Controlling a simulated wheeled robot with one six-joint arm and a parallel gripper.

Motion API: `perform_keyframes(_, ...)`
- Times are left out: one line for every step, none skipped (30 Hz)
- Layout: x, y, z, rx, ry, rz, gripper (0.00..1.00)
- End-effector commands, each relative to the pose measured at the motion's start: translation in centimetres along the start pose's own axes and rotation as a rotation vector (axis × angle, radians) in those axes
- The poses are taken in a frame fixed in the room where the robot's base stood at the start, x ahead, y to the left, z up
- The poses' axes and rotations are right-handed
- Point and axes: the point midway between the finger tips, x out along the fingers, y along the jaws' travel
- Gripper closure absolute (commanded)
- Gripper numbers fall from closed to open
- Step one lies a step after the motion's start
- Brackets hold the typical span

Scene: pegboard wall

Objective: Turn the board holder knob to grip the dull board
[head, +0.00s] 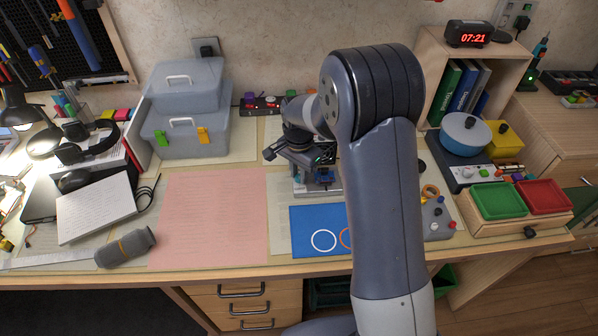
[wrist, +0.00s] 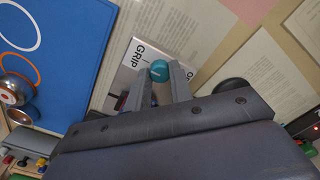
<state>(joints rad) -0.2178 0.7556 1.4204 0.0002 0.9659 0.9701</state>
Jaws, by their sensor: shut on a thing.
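The board holder (head: 318,190) stands on the bench near the middle in the head view, partly behind my arm. Its pale top plate (wrist: 122,60), printed with "GRIP", shows in the wrist view. A round teal knob (wrist: 160,70) with a light mark sits on the plate. My gripper (wrist: 161,77) has its two grey fingers on either side of the knob, shut on it at the fingertips. In the head view my gripper (head: 318,158) is over the holder, and the knob is hard to make out. I cannot make out the dull board; the gripper and arm hide part of the holder.
A blue mat (head: 310,222) with ring outlines lies in front of the holder. A pink sheet (head: 210,215) lies to the left. Grey toolboxes (head: 185,125) stand behind left. A green tray (head: 497,200) and a red tray (head: 543,196) are at right.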

Motion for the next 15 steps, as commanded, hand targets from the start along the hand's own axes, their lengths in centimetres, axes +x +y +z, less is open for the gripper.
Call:
perform_keyframes(-0.09, -0.07, -0.06, 0.004, 0.002, -0.002, 1.00)
perform_keyframes(-0.09, -0.07, -0.06, 0.006, 0.002, -0.002, 1.00)
perform_keyframes(-0.09, -0.07, -0.06, 0.007, 0.002, -0.002, 1.00)
perform_keyframes(-0.09, -0.07, -0.06, 0.008, 0.002, -0.002, 1.00)
perform_keyframes(-0.09, -0.07, -0.06, 0.008, 0.002, -0.002, 1.00)
perform_keyframes(-0.09, -0.07, -0.06, 0.008, 0.002, -0.002, 1.00)
perform_keyframes(-0.09, -0.07, -0.06, 0.008, 0.002, -0.002, 1.00)
perform_keyframes(-0.09, -0.07, -0.06, 0.008, 0.002, -0.003, 1.00)
perform_keyframes(-0.09, -0.07, -0.06, 0.008, 0.002, -0.003, 1.00)
perform_keyframes(-0.09, -0.07, -0.06, 0.008, 0.002, -0.003, 1.00)
perform_keyframes(-0.09, -0.07, -0.06, 0.007, 0.002, -0.003, 1.00)
perform_keyframes(-0.09, -0.07, -0.06, 0.007, 0.002, -0.003, 1.00)
perform_keyframes(-0.09, -0.07, -0.06, 0.007, 0.002, -0.003, 0.78)
perform_keyframes(-0.09, -0.07, -0.06, 0.007, 0.002, -0.003, 0.76)
perform_keyframes(-0.09, -0.06, -0.06, 0.007, 0.002, -0.002, 0.72)
